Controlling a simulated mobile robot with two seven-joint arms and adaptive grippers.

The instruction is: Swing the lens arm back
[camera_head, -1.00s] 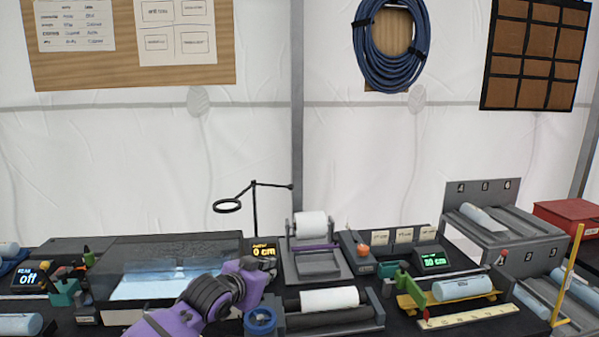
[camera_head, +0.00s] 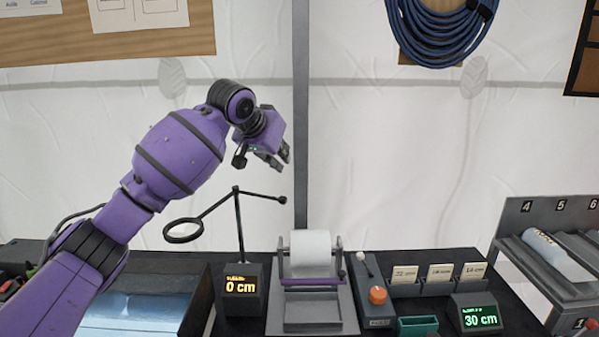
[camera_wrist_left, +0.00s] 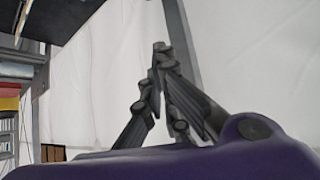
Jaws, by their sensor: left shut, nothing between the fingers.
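The lens arm (camera_head: 215,206) is a thin black bar on an upright post, with a round magnifier lens (camera_head: 184,230) at its left end and a small ball knob (camera_head: 281,198) at its right end. The lens hangs out to the left, over the right part of the light box. My left gripper (camera_head: 278,162) is above the knob end, apart from it, with its fingers pointing down to the right. It is shut and empty; its fingers (camera_wrist_left: 160,85) also show in the left wrist view against the white tent wall. My right gripper is not in view.
A light box (camera_head: 135,312) lies below my left arm. A display reading 0 cm (camera_head: 241,290) stands at the post's foot. A roll holder with a white roll (camera_head: 310,254) is right of it, then a lever box (camera_head: 375,294) and a 30 cm display (camera_head: 478,315).

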